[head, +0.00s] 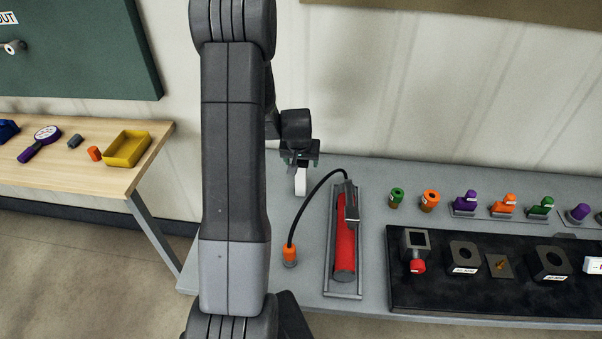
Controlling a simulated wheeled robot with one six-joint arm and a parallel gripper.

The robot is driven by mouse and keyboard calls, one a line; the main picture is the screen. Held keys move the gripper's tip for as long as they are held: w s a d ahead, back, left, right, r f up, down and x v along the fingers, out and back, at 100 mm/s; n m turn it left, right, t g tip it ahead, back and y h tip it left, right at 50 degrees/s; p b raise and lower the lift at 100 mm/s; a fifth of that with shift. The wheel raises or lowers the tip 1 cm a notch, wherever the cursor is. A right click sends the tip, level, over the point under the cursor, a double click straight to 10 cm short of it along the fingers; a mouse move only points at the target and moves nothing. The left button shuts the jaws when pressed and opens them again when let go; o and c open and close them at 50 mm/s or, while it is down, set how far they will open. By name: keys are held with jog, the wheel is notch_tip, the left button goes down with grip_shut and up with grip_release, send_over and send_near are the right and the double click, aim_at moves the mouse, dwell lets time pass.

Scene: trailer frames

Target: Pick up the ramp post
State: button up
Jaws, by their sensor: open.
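My gripper (302,160) is open and points down over the back left part of the grey table (306,225). A small white upright piece (300,182) shows directly below it; I cannot tell whether the fingers are around it or just above it, or whether it is the ramp post. No label naming a ramp post is readable. My arm hides the table's left part.
A red cylinder (344,245) lies in a grey cradle, with a black hose (301,205) arching to an orange-ended nozzle (290,255). Several coloured knobs and a black panel (450,295) fill the right. A wooden table with a yellow tray (127,149) stands left.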

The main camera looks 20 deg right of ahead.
jog(key=shift+w+d+f, duration=0.1)
jog(key=shift+w+f, duration=0.05)
jog(key=shift+f, duration=0.3)
jog(key=shift+c, duration=0.4)
grip_shut()
